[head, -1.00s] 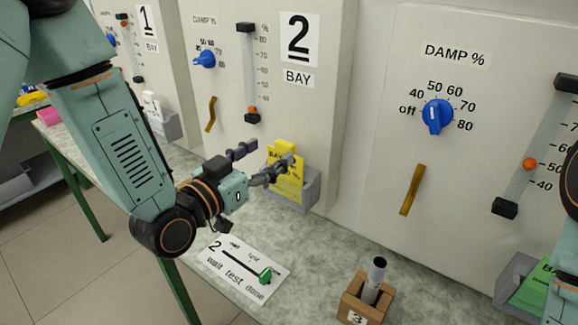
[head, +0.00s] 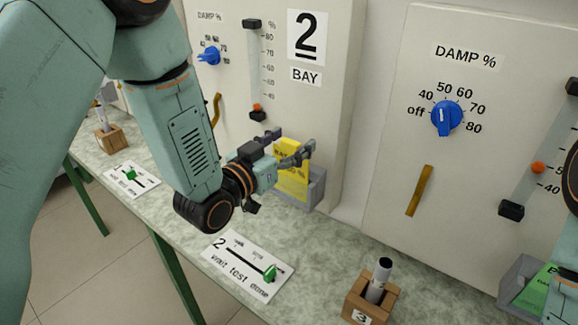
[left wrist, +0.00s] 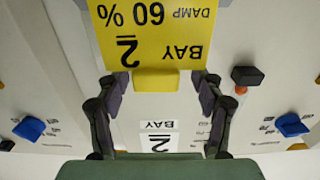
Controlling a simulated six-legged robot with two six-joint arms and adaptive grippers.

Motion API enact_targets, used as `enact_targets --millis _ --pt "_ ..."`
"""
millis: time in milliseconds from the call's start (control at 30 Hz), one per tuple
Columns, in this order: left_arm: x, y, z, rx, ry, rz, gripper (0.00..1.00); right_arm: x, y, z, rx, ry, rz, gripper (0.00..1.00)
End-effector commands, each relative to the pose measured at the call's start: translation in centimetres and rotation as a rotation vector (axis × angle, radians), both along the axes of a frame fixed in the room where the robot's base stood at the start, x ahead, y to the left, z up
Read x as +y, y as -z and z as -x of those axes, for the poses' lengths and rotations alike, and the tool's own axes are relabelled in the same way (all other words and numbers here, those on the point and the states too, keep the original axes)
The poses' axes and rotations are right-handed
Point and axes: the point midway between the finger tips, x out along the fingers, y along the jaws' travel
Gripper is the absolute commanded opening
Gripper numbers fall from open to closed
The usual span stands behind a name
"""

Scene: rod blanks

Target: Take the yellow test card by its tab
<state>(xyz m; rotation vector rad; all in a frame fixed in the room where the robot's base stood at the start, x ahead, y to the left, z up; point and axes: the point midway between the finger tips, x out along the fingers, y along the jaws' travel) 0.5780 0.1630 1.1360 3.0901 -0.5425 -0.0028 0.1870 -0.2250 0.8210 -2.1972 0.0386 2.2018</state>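The yellow test card (head: 291,181) stands in a grey holder (head: 314,190) against the bay 2 panel. In the left wrist view the card (left wrist: 150,36) appears upside down, reading "BAY 2" and "DAMP 60 %". Its plain yellow tab (left wrist: 157,80) lies between the two fingers of my left gripper (left wrist: 159,86). The fingers are apart, with a gap visible on each side of the tab. In the head view my left gripper (head: 292,142) is at the card's upper end, and its fingers partly cover it.
A label plate with a green slider (head: 270,272) lies on the bench in front. A wooden block marked 3 (head: 360,309) holds a dark-and-white tube. A green card (head: 536,289) stands in a holder at the right. Panel knobs and sliders are close behind the gripper.

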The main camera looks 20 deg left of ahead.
Motion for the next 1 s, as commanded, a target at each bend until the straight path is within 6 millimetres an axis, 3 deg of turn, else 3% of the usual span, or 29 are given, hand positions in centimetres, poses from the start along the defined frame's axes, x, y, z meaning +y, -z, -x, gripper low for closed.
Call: enact_targets --millis 700,1000 --pt "0.02 0.11 0.08 0.003 0.0 -0.001 0.05 0.0 0.0 0.0 0.0 0.0 0.0 0.38" --pt "0.0 0.11 0.07 0.004 0.001 -0.001 0.03 0.0 -0.01 0.0 0.0 0.0 0.0 0.38"
